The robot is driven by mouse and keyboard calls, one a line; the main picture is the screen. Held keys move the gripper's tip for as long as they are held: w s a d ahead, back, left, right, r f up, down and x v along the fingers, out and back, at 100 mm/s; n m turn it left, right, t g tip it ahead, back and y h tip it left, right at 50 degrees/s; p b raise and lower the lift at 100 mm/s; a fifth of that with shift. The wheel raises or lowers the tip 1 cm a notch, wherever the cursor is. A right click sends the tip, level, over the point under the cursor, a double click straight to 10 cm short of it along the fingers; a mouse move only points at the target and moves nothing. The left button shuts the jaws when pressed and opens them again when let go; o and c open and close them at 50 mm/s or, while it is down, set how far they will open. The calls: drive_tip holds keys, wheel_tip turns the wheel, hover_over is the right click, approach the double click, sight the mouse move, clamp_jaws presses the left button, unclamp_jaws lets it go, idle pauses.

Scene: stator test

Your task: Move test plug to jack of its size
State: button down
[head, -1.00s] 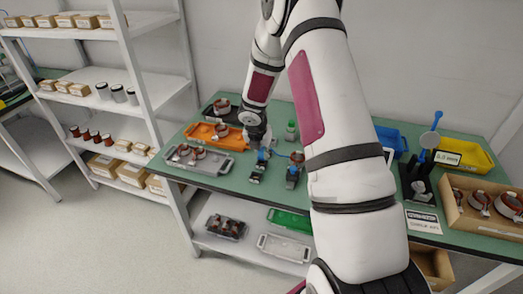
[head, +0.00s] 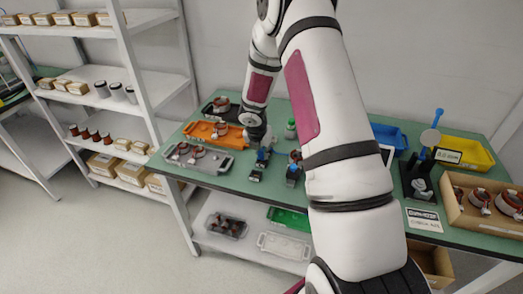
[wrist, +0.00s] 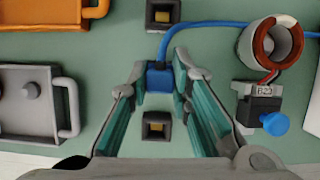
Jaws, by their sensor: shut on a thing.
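My gripper (wrist: 160,70) is shut on the blue test plug (wrist: 159,81), which sits between its fingertips in the wrist view. A blue cable runs from the plug up and to the right. One black square jack (wrist: 157,126) with a yellowish inside lies between the fingers, just below the plug in the picture. A similar jack (wrist: 163,14) lies above the plug at the top edge. The plug appears apart from both jacks; its height over the table is unclear. In the head view my gripper (head: 259,143) is over the left part of the green table, its fingertips hard to make out.
A stator (wrist: 270,45) with a connector block labelled B23 (wrist: 262,104) and a blue knob stands right of the gripper. A grey tray (wrist: 30,128) and an orange tray (wrist: 85,25) lie to the left. Bare green table surrounds the lower jack.

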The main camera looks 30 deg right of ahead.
drive_tip(key=shift+f, duration=0.55)
drive_tip(key=c, duration=1.4)
unclamp_jaws()
drive_tip(key=shift+o, duration=0.2)
drive_tip(key=shift+r, duration=0.15)
drive_tip(key=v, duration=1.1)
drive_tip(key=shift+a+r, duration=0.2)
drive_tip(key=shift+r, duration=0.15)
drive_tip(key=shift+s, duration=0.15)
